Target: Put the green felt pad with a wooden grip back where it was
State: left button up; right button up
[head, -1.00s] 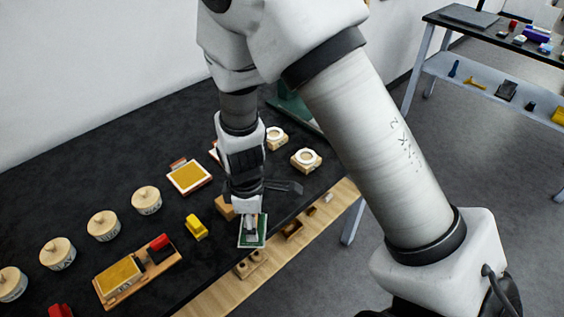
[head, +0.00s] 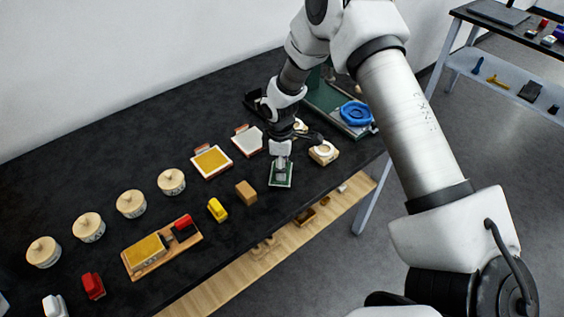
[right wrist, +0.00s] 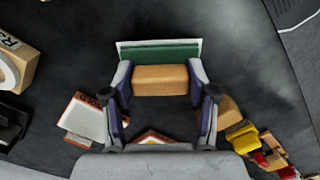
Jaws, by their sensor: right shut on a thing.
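The green felt pad (head: 281,180) has a pale border and shows at the right part of the black table, near the front edge. In the right wrist view its green felt (right wrist: 160,53) lies beyond its wooden grip (right wrist: 160,80). My right gripper (head: 281,160) is above the pad, with its two fingers (right wrist: 160,84) shut on the wooden grip from both sides. I cannot tell whether the pad touches the table. My left gripper is not in view.
A wooden block (head: 246,193) and a yellow piece (head: 217,209) stand left of the pad. A wooden holder with a white ring (head: 323,152) is close on its right. A blue ring (head: 356,113) lies behind. Round wooden-lidded pots (head: 171,181) line the left.

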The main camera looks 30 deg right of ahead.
jog(key=shift+w+d+f, duration=0.1)
jog(key=shift+f, duration=0.3)
jog(key=shift+f, duration=0.1)
jog(key=o, duration=1.2)
jog(key=shift+r, duration=0.5)
jog(key=r+b, duration=0.1)
jog(key=r, duration=0.4)
jog(key=r+b, duration=0.1)
jog(key=r, duration=0.5)
jog(key=shift+w+a+r+b, duration=0.1)
jog(key=shift+a+r+b, duration=0.1)
jog(key=shift+b, duration=0.2)
